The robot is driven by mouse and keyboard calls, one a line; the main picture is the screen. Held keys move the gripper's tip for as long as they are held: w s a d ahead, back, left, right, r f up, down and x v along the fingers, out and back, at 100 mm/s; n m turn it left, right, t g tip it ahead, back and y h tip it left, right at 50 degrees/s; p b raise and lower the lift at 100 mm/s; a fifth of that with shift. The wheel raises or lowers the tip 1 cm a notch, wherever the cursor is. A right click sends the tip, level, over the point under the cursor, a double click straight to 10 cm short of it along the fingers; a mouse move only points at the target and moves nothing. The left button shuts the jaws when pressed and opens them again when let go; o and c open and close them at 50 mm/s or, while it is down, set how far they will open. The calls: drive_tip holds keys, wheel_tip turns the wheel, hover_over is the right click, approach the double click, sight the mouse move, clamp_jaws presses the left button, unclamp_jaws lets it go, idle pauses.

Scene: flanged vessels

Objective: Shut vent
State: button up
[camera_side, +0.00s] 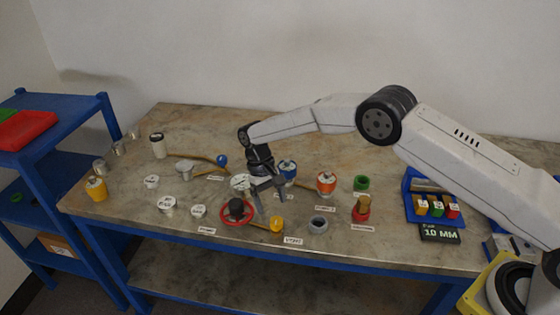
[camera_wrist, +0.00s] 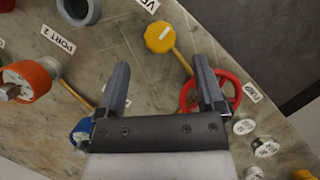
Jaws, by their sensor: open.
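A label in the wrist view (camera_wrist: 149,5) starts with "VE", the rest cut off. Near it is a round yellow knob (camera_wrist: 161,37) on a thin brass rod, which runs toward the red handwheel (camera_wrist: 236,90). In the side view the yellow knob (camera_side: 277,225) lies right of the red handwheel (camera_side: 224,213) with its dark hub, by a small label (camera_side: 293,240). My gripper (camera_side: 272,203) points down close to both. In the wrist view my gripper (camera_wrist: 162,65) is open with nothing between its fingers. The right finger overlaps the wheel; contact cannot be told.
A grey ring (camera_side: 318,225) and red-and-brass fitting (camera_side: 362,209) stand to the right. Orange (camera_side: 326,182) and blue (camera_side: 288,168) flanged vessels are behind. Several silver lids lie left of the wheel. A blue block tray (camera_side: 410,212) is farther right. The table's front edge is close.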

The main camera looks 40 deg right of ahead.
drive_tip(key=shift+v, duration=1.2)
drive_tip(key=s+d+r+t, duration=0.4)
drive_tip(key=s+d+r, duration=0.5)
drive_tip(key=d, duration=0.1)
drive_tip(key=s+d+r+t, duration=0.1)
drive_tip(key=s+d+t, duration=0.2)
drive_tip(key=s, duration=1.3)
drive_tip(key=shift+d+r, duration=0.25)
drive_tip(key=shift+d, duration=0.7)
